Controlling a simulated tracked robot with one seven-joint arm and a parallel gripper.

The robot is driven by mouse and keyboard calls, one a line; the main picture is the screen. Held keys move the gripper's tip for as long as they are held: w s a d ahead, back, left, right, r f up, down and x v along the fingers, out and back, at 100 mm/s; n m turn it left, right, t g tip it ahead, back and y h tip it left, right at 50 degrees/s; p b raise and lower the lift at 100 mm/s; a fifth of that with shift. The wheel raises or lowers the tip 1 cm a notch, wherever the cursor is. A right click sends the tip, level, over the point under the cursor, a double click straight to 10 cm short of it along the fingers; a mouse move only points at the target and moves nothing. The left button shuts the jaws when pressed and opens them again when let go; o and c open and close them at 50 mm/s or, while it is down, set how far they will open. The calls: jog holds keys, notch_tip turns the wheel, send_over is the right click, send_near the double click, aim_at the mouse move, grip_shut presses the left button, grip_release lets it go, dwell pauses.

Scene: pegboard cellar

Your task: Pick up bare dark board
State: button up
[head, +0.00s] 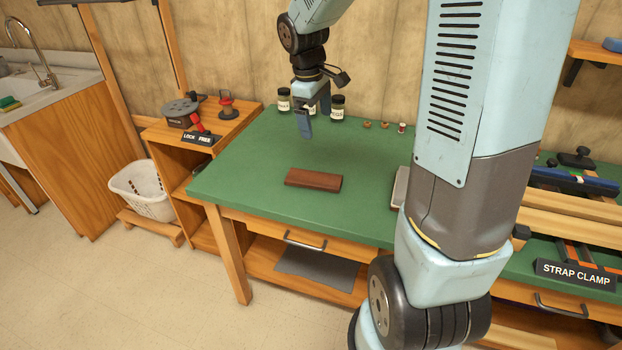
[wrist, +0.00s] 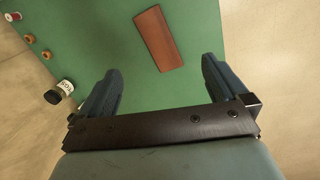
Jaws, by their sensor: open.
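The bare dark board (head: 313,180) is a reddish-brown flat block. It lies flat on the green bench top near its front edge in the head view. In the wrist view the board (wrist: 158,39) lies at a slant at the top, beyond and between the fingers. My gripper (head: 306,128) hangs above the bench, behind the board in the head view, near several jars. In the wrist view my gripper (wrist: 160,82) has its two fingers wide apart with only green surface between them. It is empty and does not touch the board.
Dark-lidded jars (head: 337,107) and small spools (head: 384,125) stand along the back of the green bench (head: 240,160). A pale-edged item (head: 399,188) is partly hidden behind my arm. A strap clamp sign (head: 576,275) stands at right. The bench around the board is clear.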

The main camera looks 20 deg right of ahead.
jog(key=w+f+n+g, duration=0.1)
jog(key=w+f+n, duration=0.2)
jog(key=w+f, duration=0.45)
send_over(313, 177)
jog(key=a, duration=0.1)
jog(key=shift+g, duration=0.3)
notch_tip(313, 177, down, 10)
jog(key=shift+s+r, duration=0.1)
jog(key=shift+s, duration=0.05)
jog(key=shift+d+f, duration=0.2)
jog(key=shift+f, duration=1.1)
jog(key=shift+d+f, duration=0.2)
jog(key=shift+f, duration=1.1)
jog(key=c, duration=1.1)
